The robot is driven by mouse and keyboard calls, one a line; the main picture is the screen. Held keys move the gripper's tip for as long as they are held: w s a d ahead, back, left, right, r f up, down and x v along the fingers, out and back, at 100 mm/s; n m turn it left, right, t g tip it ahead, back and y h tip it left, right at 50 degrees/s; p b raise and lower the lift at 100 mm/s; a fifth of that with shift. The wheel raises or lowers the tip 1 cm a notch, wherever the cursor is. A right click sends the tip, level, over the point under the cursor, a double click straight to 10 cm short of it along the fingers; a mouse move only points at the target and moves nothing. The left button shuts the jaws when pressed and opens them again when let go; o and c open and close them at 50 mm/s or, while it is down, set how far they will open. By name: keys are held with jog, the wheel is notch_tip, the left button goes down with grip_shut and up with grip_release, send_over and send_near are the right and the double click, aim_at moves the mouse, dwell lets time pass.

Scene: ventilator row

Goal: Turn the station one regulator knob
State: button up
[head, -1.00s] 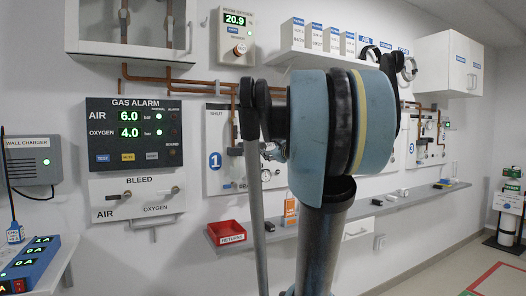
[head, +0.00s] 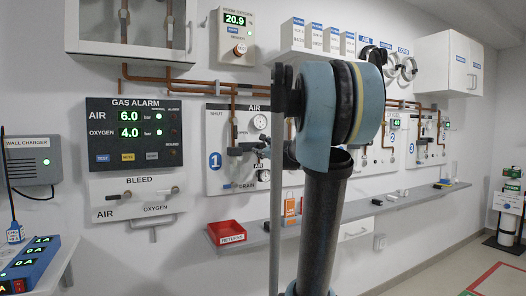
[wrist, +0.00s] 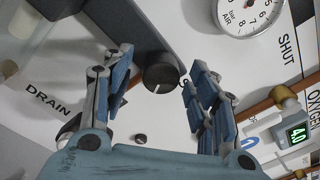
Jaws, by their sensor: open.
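The station one panel (head: 219,181) is on the wall left of my arm in the head view, marked with a blue 1. In the wrist view a round dark knob (wrist: 162,77) with a pale pointer line sits at the end of a thick dark grey body. My gripper (wrist: 158,68) is open, with one blue finger to the left of the knob and one to the right. The knob shows in the gap between the fingers, and I see no clear contact. In the head view my arm hides part of the panel, and the knob cannot be made out.
An air gauge (wrist: 248,14) is at the upper right of the wrist view, and a green-lit display (wrist: 297,134) is at the right. In the head view a shelf (head: 285,233) runs below the panels, with a red returns tray (head: 227,234) on it. Copper pipes run above.

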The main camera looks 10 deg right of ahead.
jog(key=c, duration=1.1)
jog(key=shift+o, duration=0.2)
jog(key=shift+n, duration=0.8)
jog(key=o, duration=1.1)
jog(key=shift+c, duration=0.2)
jog(key=shift+s, duration=0.1)
jog(key=v, duration=1.1)
jog(key=shift+s, duration=0.4)
jog(key=shift+d+f, duration=0.1)
